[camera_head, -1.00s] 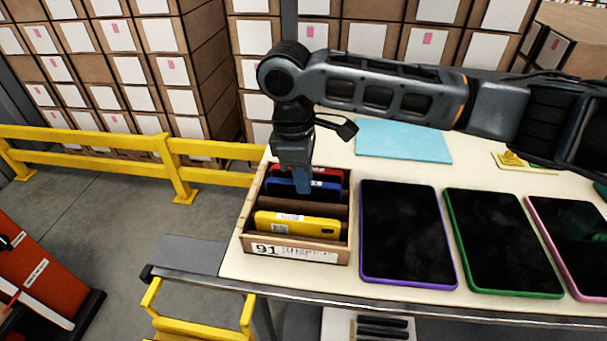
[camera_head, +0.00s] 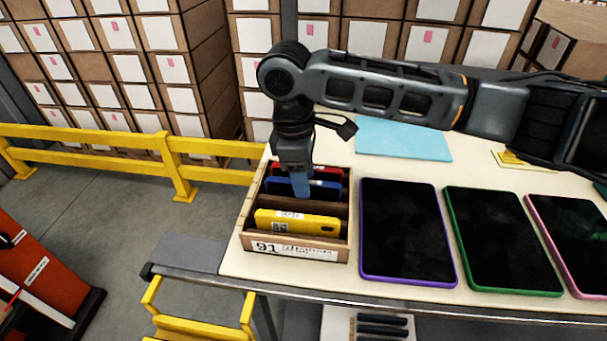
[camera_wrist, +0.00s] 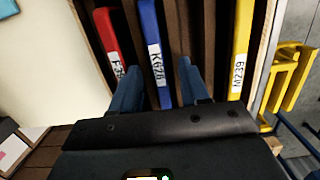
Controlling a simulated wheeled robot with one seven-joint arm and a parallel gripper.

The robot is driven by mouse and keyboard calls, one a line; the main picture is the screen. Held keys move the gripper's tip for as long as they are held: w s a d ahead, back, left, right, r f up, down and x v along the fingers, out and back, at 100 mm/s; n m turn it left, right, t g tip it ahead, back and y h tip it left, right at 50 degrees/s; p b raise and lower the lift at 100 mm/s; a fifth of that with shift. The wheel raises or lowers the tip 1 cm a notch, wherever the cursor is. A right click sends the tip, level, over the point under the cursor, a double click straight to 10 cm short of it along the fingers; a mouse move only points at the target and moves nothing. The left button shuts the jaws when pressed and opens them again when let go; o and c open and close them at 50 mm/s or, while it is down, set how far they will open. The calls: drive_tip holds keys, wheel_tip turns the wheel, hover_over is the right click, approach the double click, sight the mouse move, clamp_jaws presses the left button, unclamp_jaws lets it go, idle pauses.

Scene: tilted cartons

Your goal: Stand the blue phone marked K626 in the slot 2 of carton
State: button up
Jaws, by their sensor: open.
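The blue phone (camera_wrist: 150,40) has a white K626 label and stands in a slot of the wooden carton (camera_head: 345,240), beside the red phone. It also shows in the head view (camera_head: 329,190), partly hidden by a finger. My gripper (camera_wrist: 158,84) is open, with one blue finger on each side of the blue phone's line. The left finger is closer to the phone; I cannot tell whether they touch. In the head view my gripper (camera_head: 301,194) points down into the carton. Slot numbers are not readable.
A red phone (camera_wrist: 105,35) stands at the carton's far end and a yellow phone (camera_wrist: 240,45) near its front. Dark dividers and an empty gap lie between blue and yellow. Purple-edged (camera_head: 405,235), green-edged (camera_head: 500,240) and pink-edged (camera_head: 572,235) tablets lie to the right.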

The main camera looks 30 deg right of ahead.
drive_tip(key=r, duration=0.7)
drive_tip(key=shift+w+a+r, duration=0.3)
drive_tip(key=shift+a+r, duration=0.05)
drive_tip(key=shift+a, duration=0.05)
wheel_tip(320, 180, up, 7)
drive_tip(key=p, duration=0.7)
